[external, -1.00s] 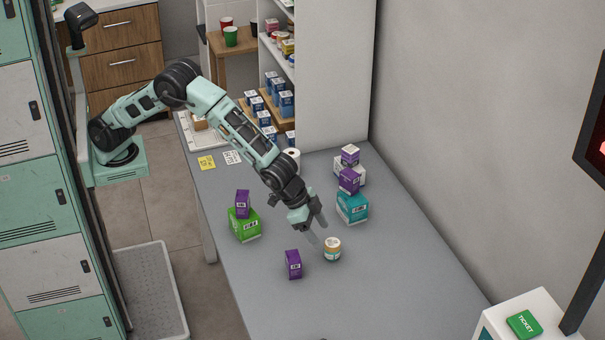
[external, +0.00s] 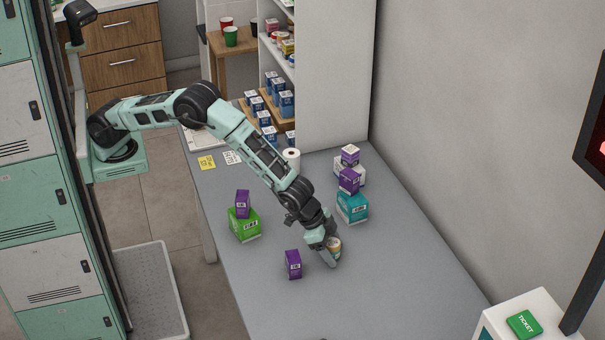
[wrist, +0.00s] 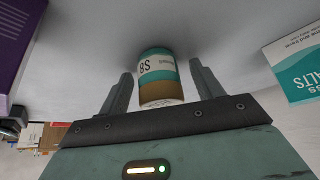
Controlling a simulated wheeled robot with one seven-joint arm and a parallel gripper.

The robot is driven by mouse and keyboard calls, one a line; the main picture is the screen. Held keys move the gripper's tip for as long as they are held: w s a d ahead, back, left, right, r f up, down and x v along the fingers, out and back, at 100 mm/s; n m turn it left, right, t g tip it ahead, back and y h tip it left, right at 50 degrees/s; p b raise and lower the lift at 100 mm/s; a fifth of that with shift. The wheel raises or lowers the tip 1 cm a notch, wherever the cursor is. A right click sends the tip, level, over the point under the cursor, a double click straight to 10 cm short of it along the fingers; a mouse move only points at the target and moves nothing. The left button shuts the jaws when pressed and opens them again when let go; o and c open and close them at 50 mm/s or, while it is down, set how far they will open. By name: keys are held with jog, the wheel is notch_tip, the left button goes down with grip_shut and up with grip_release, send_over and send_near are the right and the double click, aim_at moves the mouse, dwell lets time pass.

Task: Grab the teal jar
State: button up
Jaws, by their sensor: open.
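The teal jar (wrist: 158,70) has a teal and white label with a brown band and stands on the grey counter. In the wrist view it sits between the two open fingers of my gripper (wrist: 160,88), with a gap visible on each side. In the external view my gripper (external: 327,251) is low at the counter, and its fingers and hand partly hide the jar (external: 335,244).
A purple box (external: 293,265) stands just left of my gripper. A green box (external: 245,226) with a purple box on top is further left. A teal box (external: 352,209) and stacked purple boxes (external: 349,180) stand behind right. The counter's front (external: 370,300) is clear.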

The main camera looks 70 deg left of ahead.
jog(key=c, duration=1.1)
jog(key=shift+r, duration=0.15)
